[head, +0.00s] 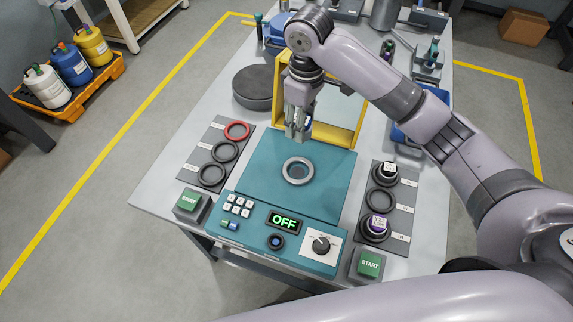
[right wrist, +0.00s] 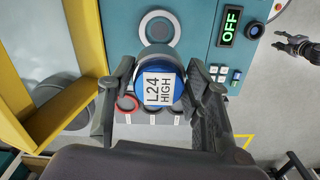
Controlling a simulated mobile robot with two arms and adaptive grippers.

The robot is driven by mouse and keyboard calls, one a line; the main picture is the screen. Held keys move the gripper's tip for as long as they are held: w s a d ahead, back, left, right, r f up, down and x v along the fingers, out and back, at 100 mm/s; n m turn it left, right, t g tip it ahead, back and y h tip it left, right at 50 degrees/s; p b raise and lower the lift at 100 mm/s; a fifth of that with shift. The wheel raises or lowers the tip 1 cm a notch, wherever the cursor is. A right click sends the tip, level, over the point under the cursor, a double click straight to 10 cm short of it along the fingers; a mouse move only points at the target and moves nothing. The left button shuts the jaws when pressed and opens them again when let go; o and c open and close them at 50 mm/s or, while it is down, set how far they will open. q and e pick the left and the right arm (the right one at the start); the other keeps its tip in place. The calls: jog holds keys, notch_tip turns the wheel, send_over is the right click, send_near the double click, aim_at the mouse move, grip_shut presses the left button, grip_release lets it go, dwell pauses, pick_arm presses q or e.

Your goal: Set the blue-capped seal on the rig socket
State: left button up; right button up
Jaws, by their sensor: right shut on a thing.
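My right gripper (head: 297,132) is above the back part of the teal rig. In the right wrist view its two fingers (right wrist: 162,80) are shut on the blue-capped seal (right wrist: 178,88), whose white label reads "L24 HIGH". The gripper hides the seal in the head view. The rig socket (head: 298,160) is a pale ring on the teal plate, in front of the gripper; it also shows in the right wrist view (right wrist: 160,14), apart from the seal, with its dark centre partly visible. My left gripper (right wrist: 284,41) appears small at the right wrist view's edge, fingers apart and empty.
A yellow frame (head: 350,135) stands behind the socket. A left rack (head: 190,172) holds a red ring and two black rings; a right rack (head: 404,222) holds two capped seals and a black ring. The display (head: 285,222) reads OFF. Green START buttons (head: 188,201) flank the panel.

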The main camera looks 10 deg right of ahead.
notch_tip(320, 180, down, 5)
jog(key=shift+d+r+p, duration=0.1)
jog(key=shift+d+p, duration=0.05)
jog(key=shift+p, duration=0.35)
notch_tip(320, 180, down, 9)
jog(key=shift+r+p, duration=0.2)
jog(key=shift+p, duration=0.35)
pick_arm(q)
jog(key=shift+w+d+r, duration=0.15)
jog(key=shift+w+r, duration=0.05)
jog(key=shift+r, duration=0.45)
jog(key=shift+w+d+r, duration=0.1)
jog(key=shift+w+r, duration=0.05)
jog(key=shift+r, duration=0.45)
pick_arm(e)
jog(key=shift+f, duration=1.95)
jog(key=shift+f, duration=0.15)
pick_arm(q)
jog(key=shift+d, duration=0.15)
pick_arm(e)
jog(key=o, duration=1.5)
jog(key=shift+c, duration=0.2)
pick_arm(q)
jog(key=shift+f+b, duration=0.55)
jog(key=shift+f, duration=0.2)
pick_arm(e)
notch_tip(320, 180, up, 12)
jog(key=shift+r, duration=0.15)
